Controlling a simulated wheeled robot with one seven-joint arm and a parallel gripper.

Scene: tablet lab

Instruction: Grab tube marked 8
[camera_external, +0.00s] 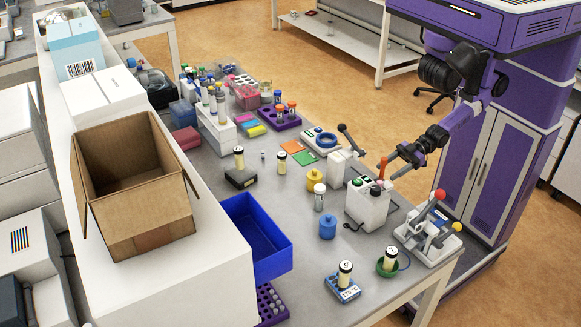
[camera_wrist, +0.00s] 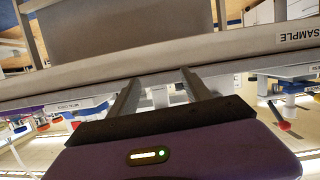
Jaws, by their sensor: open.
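My gripper (camera_external: 388,164) is at the table's right side, above the white machines and away from these tubes. In the wrist view my gripper (camera_wrist: 161,77) is open and empty.
White machines with coloured levers, one with a red knob (camera_external: 439,195), line the table's right side. A blue bin (camera_external: 252,244) and an open cardboard box (camera_external: 137,191) are at left. Yellow (camera_external: 315,181) and blue (camera_external: 327,227) jars stand mid-table. Tube racks fill the back.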

